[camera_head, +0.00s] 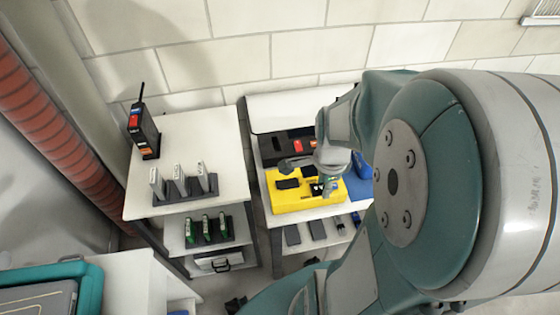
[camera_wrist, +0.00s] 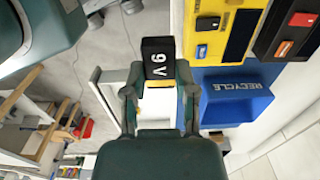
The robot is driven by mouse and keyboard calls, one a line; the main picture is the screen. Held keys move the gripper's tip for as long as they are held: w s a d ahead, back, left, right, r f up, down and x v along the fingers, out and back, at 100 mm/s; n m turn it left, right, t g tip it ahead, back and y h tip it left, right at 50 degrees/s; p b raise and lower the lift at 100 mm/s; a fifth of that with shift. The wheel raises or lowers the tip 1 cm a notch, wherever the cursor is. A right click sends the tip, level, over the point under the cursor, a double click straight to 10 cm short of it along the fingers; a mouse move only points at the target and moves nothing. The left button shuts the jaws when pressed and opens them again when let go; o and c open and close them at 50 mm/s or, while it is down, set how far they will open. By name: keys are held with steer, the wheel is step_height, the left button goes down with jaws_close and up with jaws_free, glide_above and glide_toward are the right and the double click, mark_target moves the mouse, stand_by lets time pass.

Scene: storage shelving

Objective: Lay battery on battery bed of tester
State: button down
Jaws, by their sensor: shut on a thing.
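My gripper (camera_wrist: 158,84) is shut on a black 9V battery (camera_wrist: 158,58), held between the two fingertips with its "9V" label facing the wrist camera. The yellow tester (camera_wrist: 208,38) lies to the right of the battery in the wrist view, apart from it in the picture. Its long black recess (camera_wrist: 242,36) shows there. In the head view the tester (camera_head: 291,203) sits on the right-hand white unit, and my gripper (camera_head: 325,186) is over its right part. My arm hides some of the tester, and the battery is hard to make out there.
A blue RECYCLE bin (camera_wrist: 236,104) stands beside the tester. A dark box with a red switch (camera_head: 275,146) is behind it. The left-hand unit (camera_head: 223,190) holds a radio (camera_head: 146,138) and a rack of upright grey items (camera_head: 179,183). Dark flat items lie on the shelf below.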

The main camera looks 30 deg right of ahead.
steer(key=w+f, duration=0.3)
steer(key=w, duration=0.4)
glide_above(290, 183)
steer(key=s, duration=0.1)
step_height(290, 183, down, 5)
steer(key=shift+f, duration=0.1)
steer(key=shift+w+f, duration=0.35)
steer(key=shift+f, duration=0.1)
steer(key=shift+w+f, duration=0.1)
steer(key=shift+f, duration=1.5)
steer(key=shift+f, duration=0.1)
steer(key=shift+c, duration=2)
jaws_free()
